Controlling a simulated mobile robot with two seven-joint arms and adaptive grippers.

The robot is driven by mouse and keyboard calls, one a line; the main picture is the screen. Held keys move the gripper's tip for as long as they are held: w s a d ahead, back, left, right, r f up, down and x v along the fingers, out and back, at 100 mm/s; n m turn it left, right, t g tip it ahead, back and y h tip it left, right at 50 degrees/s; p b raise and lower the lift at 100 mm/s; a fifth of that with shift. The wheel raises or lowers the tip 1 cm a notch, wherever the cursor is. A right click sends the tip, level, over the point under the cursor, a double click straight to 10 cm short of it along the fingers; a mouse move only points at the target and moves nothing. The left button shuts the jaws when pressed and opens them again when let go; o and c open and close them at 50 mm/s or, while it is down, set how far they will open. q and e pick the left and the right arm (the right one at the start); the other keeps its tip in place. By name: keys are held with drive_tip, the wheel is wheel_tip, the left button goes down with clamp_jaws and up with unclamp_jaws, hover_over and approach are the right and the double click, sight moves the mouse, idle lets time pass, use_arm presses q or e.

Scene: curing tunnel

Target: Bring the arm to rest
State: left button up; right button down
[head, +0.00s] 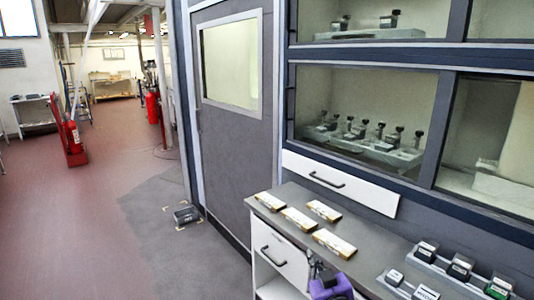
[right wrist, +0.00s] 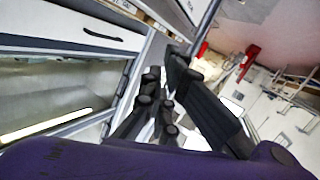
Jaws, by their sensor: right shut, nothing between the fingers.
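My right gripper (head: 317,268) shows at the bottom of the head view, with its purple body and dark fingers in front of the workbench edge. It is shut and empty. In the right wrist view its dark fingers (right wrist: 165,85) reach up from the purple housing, with nothing seen between them. My left gripper is in neither view.
The grey workbench (head: 262,206) bears several flat tan-and-white packages (head: 300,219) and small dark-and-white devices (head: 425,252). A white drawer (head: 280,253) is below. A grey door (head: 237,140) and glazed cabinets stand behind. A small dark box (head: 186,215) lies on the floor; open floor is left.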

drive_tip(key=s+d+f+m+g, duration=0.1)
drive_tip(key=s+d+f+g, duration=0.1)
drive_tip(key=s+f, duration=0.7)
drive_tip(key=s+d+f+m+g+h, duration=0.1)
drive_tip(key=s+f, duration=0.8)
drive_tip(key=s, duration=1.1)
drive_tip(key=s+d+f+m+g, duration=0.1)
drive_tip(key=s+d+f+g, duration=0.2)
drive_tip(key=s+f, duration=0.6)
drive_tip(key=s+g, duration=0.1)
drive_tip(key=s, duration=0.5)
drive_tip(key=shift+d+m+h+p, duration=0.15)
drive_tip(key=shift+m+h+p, duration=0.15)
drive_tip(key=shift+p, duration=0.1)
